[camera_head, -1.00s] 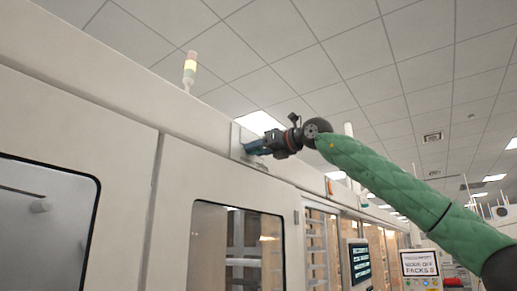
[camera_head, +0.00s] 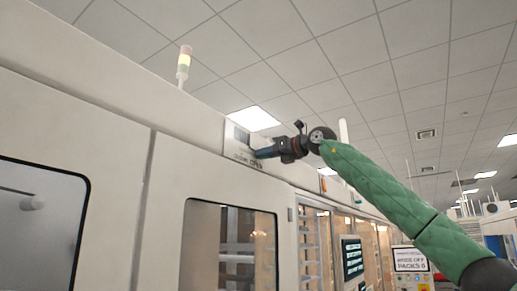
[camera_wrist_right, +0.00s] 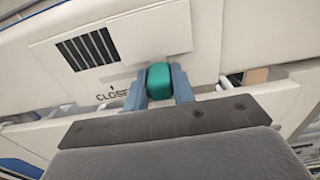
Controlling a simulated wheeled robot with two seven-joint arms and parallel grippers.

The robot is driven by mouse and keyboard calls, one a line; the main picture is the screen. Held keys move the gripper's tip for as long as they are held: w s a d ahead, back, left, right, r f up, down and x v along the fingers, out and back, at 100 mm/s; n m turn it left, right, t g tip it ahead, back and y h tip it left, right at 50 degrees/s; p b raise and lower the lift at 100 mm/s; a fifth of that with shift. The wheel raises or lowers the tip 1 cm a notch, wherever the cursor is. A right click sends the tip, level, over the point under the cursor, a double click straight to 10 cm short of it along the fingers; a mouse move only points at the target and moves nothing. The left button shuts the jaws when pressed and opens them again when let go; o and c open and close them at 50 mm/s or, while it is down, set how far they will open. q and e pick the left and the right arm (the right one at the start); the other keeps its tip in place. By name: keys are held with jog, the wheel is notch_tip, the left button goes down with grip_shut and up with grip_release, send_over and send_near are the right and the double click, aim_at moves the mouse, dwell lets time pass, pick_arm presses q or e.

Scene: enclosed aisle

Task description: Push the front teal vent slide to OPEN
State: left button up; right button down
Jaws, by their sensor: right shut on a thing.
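The teal vent slide's knob (camera_wrist_right: 160,82) sits between the two blue-grey fingers of my right gripper (camera_wrist_right: 160,86) in the right wrist view. The gripper is shut on it. To its left on the pale vent plate (camera_wrist_right: 150,30) are several dark vent slots (camera_wrist_right: 88,48), with lettering that reads "CLOSE" below, partly covered by a finger. In the head view my right gripper (camera_head: 262,153) reaches the lower right of the vent plate (camera_head: 232,137), high on the machine wall. The knob is hard to make out there. My left gripper is not in view.
A signal light (camera_head: 184,66) stands on top of the machine to the left. A glazed door (camera_head: 230,245) is below the vent.

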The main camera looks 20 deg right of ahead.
jog(key=shift+w+d+r, duration=0.1)
jog(key=shift+d, duration=0.1)
jog(key=shift+a, duration=0.1)
jog(key=c, duration=1.5)
grip_release()
jog(key=o, duration=0.3)
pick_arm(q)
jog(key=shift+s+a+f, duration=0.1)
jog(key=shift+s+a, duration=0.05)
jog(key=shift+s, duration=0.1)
pick_arm(e)
jog(key=shift+o, duration=0.2)
jog(key=shift+w, duration=0.15)
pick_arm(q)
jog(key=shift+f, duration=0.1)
pick_arm(e)
jog(key=shift+s+d, duration=0.2)
jog(key=shift+s, duration=0.1)
pick_arm(q)
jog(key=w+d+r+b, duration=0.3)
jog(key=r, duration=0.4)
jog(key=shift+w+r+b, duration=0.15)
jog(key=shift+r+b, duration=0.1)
jog(key=shift+b, duration=0.15)
pick_arm(e)
jog(key=v, duration=0.7)
jog(key=shift+d, duration=0.25)
